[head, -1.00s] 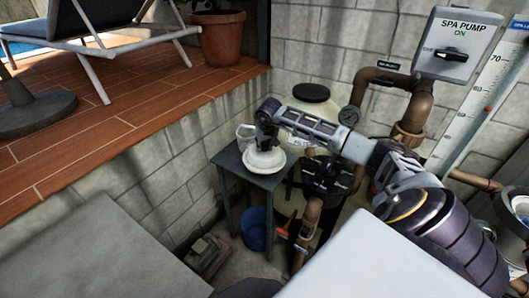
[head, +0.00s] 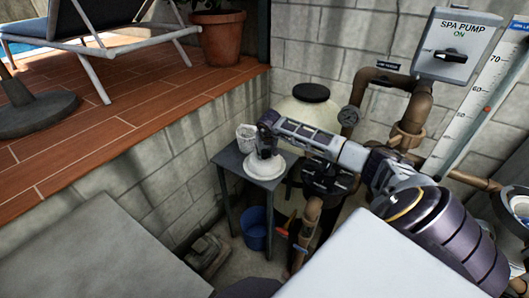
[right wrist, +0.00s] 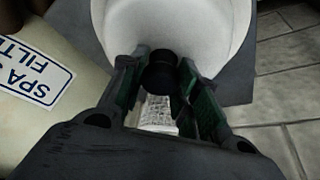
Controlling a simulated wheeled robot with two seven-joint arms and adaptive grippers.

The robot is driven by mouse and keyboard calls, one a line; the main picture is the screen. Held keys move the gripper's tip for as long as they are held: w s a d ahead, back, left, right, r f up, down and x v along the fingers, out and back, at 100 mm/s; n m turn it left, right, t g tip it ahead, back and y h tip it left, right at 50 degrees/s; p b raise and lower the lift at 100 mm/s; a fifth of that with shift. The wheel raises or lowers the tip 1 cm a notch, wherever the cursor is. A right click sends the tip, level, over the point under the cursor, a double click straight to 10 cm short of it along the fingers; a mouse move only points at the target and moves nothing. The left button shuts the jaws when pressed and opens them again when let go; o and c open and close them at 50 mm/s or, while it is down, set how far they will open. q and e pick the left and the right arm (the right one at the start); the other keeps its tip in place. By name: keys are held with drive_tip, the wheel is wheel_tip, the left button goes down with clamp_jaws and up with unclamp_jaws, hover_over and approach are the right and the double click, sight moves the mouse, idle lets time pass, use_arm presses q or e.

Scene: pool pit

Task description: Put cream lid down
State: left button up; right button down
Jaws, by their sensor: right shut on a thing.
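The cream lid (head: 262,170) is a round pale disc with a dark knob (right wrist: 160,72). It shows over the small grey table (head: 228,158) in the head view. My right gripper (head: 266,145) is above the lid and shut on its knob. In the right wrist view the lid (right wrist: 180,30) fills the top middle, and the gripper's fingers (right wrist: 160,92) stand on both sides of the knob. I cannot tell whether the lid's underside touches the table. My left gripper is not in view.
A white basket (head: 246,134) stands at the table's back corner, close to the gripper. The cream filter tank (head: 300,110), brown pipes (head: 415,110) and a gauge (head: 349,116) are behind and right. A blue bucket (head: 254,232) is below, beside the table legs.

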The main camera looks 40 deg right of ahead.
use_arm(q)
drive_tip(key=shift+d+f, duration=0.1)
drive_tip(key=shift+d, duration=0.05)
use_arm(e)
drive_tip(key=shift+f, duration=0.1)
drive_tip(key=c, duration=1.1)
unclamp_jaws()
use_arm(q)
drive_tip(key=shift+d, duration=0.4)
use_arm(e)
drive_tip(key=shift+o, duration=0.2)
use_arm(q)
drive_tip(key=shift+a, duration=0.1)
